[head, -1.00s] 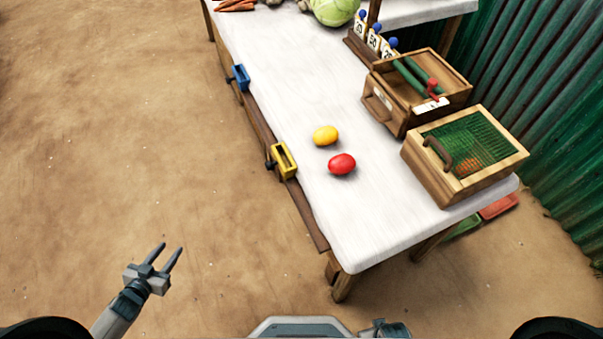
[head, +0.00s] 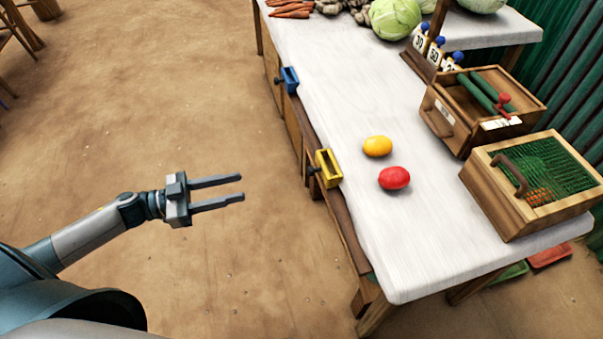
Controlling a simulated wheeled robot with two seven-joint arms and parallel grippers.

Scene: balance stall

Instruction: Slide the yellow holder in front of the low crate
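The yellow holder (head: 328,168) is a small open-topped bracket with a dark knob, on the wooden rail along the table's left edge. My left gripper (head: 242,187) is left of it, over the dirt floor, with its two fingers apart, empty and pointing right toward the holder without touching it. Two wooden crates stand on the right side of the table: one with a green mesh lid (head: 526,192) and one with green tubes and a red knob (head: 479,112). I cannot tell for sure which is the low one. My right gripper is not in view.
A yellow ball-like fruit (head: 377,146) and a red one (head: 394,178) lie on the white tabletop (head: 430,240). A blue holder (head: 288,80) sits farther along the rail. Cabbages (head: 397,18) and carrots (head: 291,8) are at the back. Red and green trays lie beneath the table.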

